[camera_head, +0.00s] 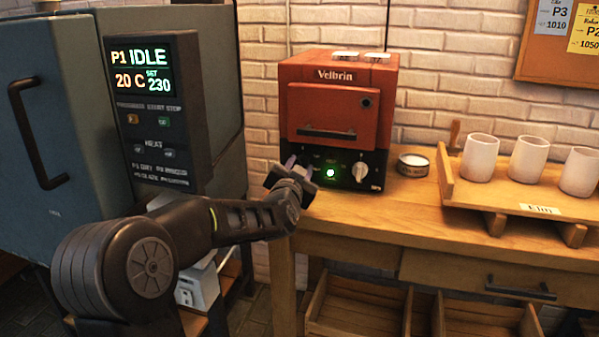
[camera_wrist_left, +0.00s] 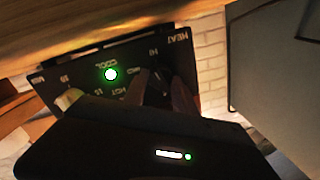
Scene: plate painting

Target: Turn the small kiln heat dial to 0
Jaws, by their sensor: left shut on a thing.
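The small red kiln (camera_head: 325,72) marked "Velbrin" stands on the wooden table. Its black front panel (camera_head: 346,180) also shows in the left wrist view (camera_wrist_left: 125,60), tilted, with the word HEAT at one end. The heat dial (camera_head: 290,162) is at the panel's left end and mostly hidden by my left gripper (camera_head: 286,172). My left gripper is shut on this dial; its pointer setting cannot be read. A green COOL lamp (camera_head: 330,173) is lit beside it. The other, pale dial (camera_head: 360,172) is at the right and also shows in the wrist view (camera_wrist_left: 68,98).
A large blue-grey kiln (camera_head: 50,150) with a display reading IDLE, 20 C, set 230 stands close on the left. A round tin (camera_head: 413,165) is right of the small kiln. A wooden board (camera_head: 460,190) bears three pale cups. The table front is clear.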

